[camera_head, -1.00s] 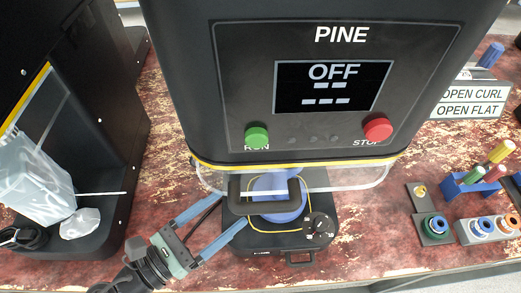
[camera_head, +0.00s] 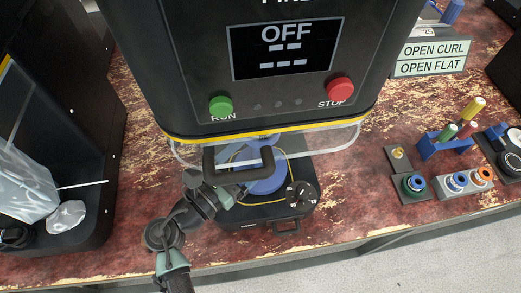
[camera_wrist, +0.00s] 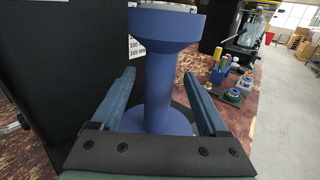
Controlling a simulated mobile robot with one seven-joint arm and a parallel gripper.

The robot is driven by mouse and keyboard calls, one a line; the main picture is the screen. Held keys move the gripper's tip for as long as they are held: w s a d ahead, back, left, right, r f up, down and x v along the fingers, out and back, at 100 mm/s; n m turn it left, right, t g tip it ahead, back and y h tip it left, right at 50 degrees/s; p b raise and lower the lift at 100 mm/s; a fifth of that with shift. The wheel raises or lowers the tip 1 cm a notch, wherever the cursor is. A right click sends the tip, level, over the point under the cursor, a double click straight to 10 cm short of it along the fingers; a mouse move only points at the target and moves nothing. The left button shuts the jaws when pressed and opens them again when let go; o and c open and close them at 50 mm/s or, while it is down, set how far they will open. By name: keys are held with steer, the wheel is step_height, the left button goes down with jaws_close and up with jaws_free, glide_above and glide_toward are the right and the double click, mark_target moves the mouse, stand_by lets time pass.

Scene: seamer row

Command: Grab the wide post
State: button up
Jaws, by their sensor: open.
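A thick blue post (camera_wrist: 165,85), with a wide flared top and a broad round foot, stands upright in the wrist view. It also shows in the head view (camera_head: 268,184), low under the machine head and partly behind a dark handle. My gripper (camera_wrist: 159,76) is open, with one blue finger on each side of the post's stem. Gaps show between the stem and both fingers, and it is not gripped. In the head view my gripper (camera_head: 226,196) is left of the post, with its fingers mostly hidden by the handle and clear guard.
The PINE machine (camera_head: 285,70), reading OFF, hangs over the post, with a clear guard (camera_head: 340,137) and dark handle (camera_head: 238,177) in front. Its base has a black knob (camera_head: 301,192). A second dark machine stands left. Small coloured parts (camera_head: 463,180) stand right.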

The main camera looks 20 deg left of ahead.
jaws_close()
steer(key=shift+r, duration=0.1)
stand_by(0.3)
steer(key=shift+r, duration=0.1)
